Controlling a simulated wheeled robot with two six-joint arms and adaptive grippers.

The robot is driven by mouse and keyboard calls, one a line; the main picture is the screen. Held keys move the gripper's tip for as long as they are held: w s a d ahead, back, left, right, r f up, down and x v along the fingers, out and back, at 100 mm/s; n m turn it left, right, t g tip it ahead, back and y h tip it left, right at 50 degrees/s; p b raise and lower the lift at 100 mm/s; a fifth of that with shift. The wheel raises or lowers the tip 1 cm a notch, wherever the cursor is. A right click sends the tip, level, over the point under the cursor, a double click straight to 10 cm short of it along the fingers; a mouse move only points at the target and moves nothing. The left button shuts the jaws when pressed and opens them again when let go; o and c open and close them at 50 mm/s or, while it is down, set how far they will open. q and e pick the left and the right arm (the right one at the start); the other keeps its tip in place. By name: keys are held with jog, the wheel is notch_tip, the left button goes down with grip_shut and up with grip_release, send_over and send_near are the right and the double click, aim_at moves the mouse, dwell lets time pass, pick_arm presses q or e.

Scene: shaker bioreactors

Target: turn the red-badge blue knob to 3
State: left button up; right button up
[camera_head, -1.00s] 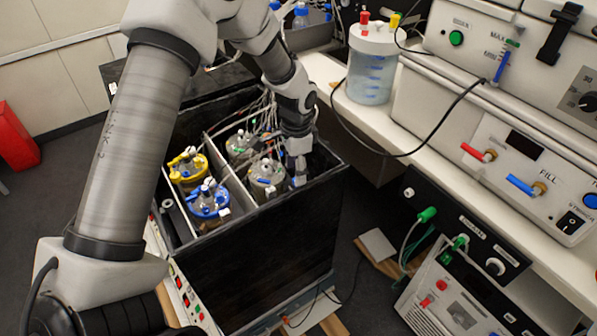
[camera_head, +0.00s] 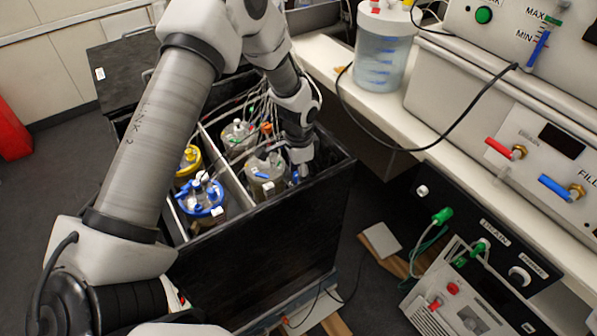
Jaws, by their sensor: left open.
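My left gripper (camera_head: 301,170) reaches down inside the right end of the black box (camera_head: 265,250), close to the box's right wall. It is open, though its fingertips are small and partly hidden in the box. A small blue part (camera_head: 295,178) shows right beside the fingers; it may be the blue knob, but I see no red badge or scale on it. I cannot tell whether the fingers touch it or stand around it. A clear vessel with a grey lid (camera_head: 265,175) stands just left of the gripper. My right gripper is not in view.
The box also holds a blue-lidded vessel (camera_head: 203,198), a yellow-lidded vessel (camera_head: 188,160) and another vessel (camera_head: 237,137), with a pale divider and many thin tubes. A bench with a clear jar (camera_head: 380,55) and control units (camera_head: 520,140) stands at the right.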

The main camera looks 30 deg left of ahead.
pick_arm(q)
jog(key=shift+s+r, duration=0.1)
jog(key=shift+c, duration=1)
grip_shut()
